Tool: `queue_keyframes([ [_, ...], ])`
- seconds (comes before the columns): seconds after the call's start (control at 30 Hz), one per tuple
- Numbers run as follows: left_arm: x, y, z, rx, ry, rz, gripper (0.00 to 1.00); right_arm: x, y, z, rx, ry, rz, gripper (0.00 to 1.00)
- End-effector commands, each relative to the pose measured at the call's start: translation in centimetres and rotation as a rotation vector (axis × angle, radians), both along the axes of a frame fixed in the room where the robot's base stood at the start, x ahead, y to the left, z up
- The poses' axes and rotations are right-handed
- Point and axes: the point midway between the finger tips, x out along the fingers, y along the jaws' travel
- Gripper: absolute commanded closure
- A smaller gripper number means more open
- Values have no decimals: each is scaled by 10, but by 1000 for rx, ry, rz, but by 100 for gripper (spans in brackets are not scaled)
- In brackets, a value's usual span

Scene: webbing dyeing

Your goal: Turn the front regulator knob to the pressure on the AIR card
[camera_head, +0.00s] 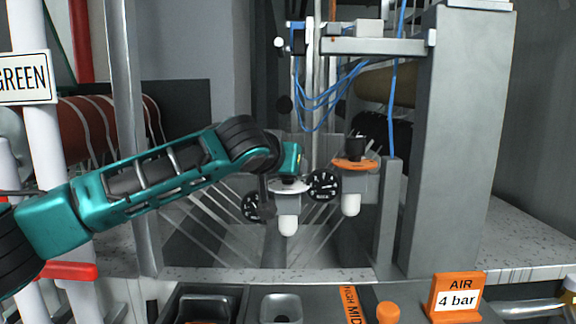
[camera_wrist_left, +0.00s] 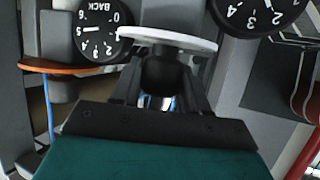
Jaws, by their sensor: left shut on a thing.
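The orange AIR card (camera_head: 457,299) at the lower right reads "4 bar". The front regulator (camera_head: 288,225) has a white collar (camera_head: 291,186) and a white bowl below it. My left gripper (camera_head: 289,179) reaches in from the left, just above that collar. In the left wrist view its fingers (camera_wrist_left: 168,72) are shut on the black knob (camera_wrist_left: 165,74), with the white collar beyond. My right gripper is not in view.
The back regulator, with orange collar (camera_head: 354,164) and black knob (camera_head: 356,148), stands close to the right. A dial marked BACK (camera_wrist_left: 97,30) sits beside the white collar. A grey post (camera_head: 387,215) and wide column (camera_head: 458,150) stand further right. Blue hoses (camera_head: 320,97) hang behind.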

Motion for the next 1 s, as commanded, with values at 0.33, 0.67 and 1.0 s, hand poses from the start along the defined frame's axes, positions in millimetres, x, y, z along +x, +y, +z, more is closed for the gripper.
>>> queue_keyframes([
  [0.33, 1, 1, -1, -10, 5, -255, 86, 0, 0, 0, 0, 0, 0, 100],
  [0.67, 1, 0, 0, -13, 4, -529, 86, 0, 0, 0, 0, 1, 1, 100],
  [1.0, 0, -1, 0, -10, 5, -776, 86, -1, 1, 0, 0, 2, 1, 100],
])
